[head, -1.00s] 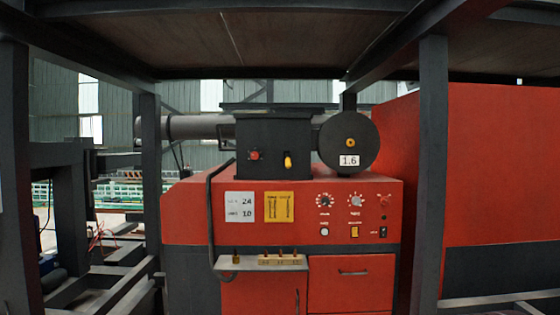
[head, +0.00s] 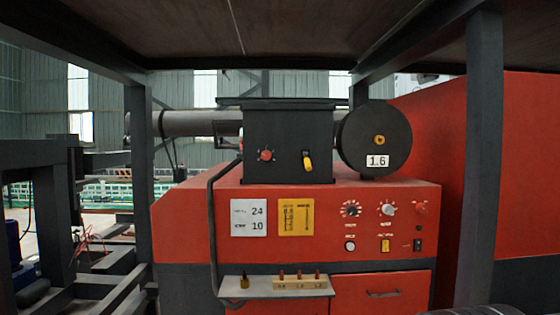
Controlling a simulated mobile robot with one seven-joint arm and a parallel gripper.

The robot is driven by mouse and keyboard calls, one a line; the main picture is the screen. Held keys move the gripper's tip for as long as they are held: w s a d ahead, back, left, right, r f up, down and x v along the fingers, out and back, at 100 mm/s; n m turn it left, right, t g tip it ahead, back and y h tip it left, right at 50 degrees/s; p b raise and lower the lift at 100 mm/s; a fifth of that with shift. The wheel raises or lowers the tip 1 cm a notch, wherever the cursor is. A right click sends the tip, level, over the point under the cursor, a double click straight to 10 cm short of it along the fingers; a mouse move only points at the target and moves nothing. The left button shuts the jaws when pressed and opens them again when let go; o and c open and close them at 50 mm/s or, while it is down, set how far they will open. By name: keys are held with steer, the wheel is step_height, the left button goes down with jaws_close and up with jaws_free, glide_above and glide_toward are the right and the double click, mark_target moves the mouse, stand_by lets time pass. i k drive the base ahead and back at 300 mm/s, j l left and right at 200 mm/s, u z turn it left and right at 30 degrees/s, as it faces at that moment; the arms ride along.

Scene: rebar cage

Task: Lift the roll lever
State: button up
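A small yellow-ended lever (head: 307,162) sits on the front face of a black box (head: 285,130) on top of the red machine (head: 370,240). It stands in a dark slot, with its yellow end low and tilted slightly to the right. It is the only lever-like part I can make out clearly, and no label on it is readable. A red knob (head: 266,155) is to its left on the same face. A black round spool (head: 375,138) marked 1.6 is to the right of the box. My gripper is not in view.
Dark posts stand left (head: 138,185) and right (head: 482,150) of the machine, with a beam and panel overhead. A small shelf (head: 262,292) with several pegs juts out from the front. A black hose (head: 211,220) hangs on the left.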

mark_target(307, 161)
steer(key=i+j, duration=0.15)
steer(key=i, duration=0.15)
steer(key=i+j, duration=0.15)
steer(key=i, duration=0.2)
steer(key=i+j, duration=0.1)
steer(key=j, duration=0.2)
steer(key=i+j, duration=0.25)
steer(key=j, duration=0.3)
